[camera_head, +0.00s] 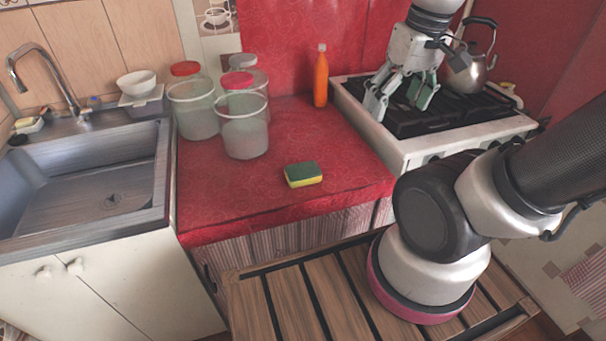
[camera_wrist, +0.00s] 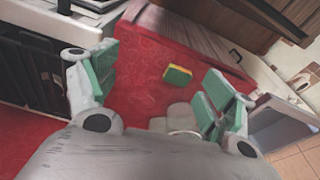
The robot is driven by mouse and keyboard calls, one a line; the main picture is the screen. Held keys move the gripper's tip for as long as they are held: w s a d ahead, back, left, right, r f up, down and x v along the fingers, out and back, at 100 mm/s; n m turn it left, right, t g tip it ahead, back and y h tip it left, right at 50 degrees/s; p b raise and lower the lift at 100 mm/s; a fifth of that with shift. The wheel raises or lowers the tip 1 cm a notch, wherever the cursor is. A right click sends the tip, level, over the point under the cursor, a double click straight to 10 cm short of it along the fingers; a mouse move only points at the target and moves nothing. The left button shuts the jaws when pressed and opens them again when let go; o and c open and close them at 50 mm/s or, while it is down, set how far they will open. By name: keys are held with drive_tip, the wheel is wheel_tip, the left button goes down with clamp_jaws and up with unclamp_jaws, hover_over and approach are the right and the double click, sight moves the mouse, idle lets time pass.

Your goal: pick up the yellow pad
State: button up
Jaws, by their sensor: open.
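The yellow pad (camera_head: 303,175) is a small sponge with a dark green top and yellow sides. It lies flat on the red oilcloth counter (camera_head: 235,205), near its front edge, in the head view. The pad also shows in the wrist view (camera_wrist: 178,75), beyond the fingers and between them. My gripper (camera_head: 402,105) is open and empty above the stove, to the right of the pad and well apart from it. Its green-padded fingers (camera_wrist: 160,95) are spread wide in the wrist view.
Several lidded jars (camera_head: 244,135) stand left of and behind the pad. An orange bottle (camera_head: 321,78) stands at the back. A stove (camera_head: 405,145) with a kettle (camera_head: 470,68) is on the right, a sink (camera_head: 90,180) on the left. The counter around the pad is clear.

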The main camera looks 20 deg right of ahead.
drive_tip(key=w+a+f+n+g, duration=0.3)
drive_tip(key=w+a+f, duration=0.25)
drive_tip(key=f, duration=0.25)
drive_tip(key=n, duration=1.2)
hover_over(303, 170)
drive_tip(key=shift+t, duration=0.3)
drive_tip(key=f, duration=1.1)
drive_tip(key=shift+s+d+f, duration=0.15)
drive_tip(key=shift+s+f, duration=0.15)
drive_tip(key=shift+f, duration=0.1)
drive_tip(key=shift+w+f+n, duration=0.15)
drive_tip(key=shift+w+n, duration=0.15)
drive_tip(key=shift+n, duration=0.5)
wheel_tip(303, 170, down, 8)
drive_tip(key=shift+w+r, duration=0.1)
drive_tip(key=shift+r, duration=0.1)
drive_tip(key=c, duration=0.8)
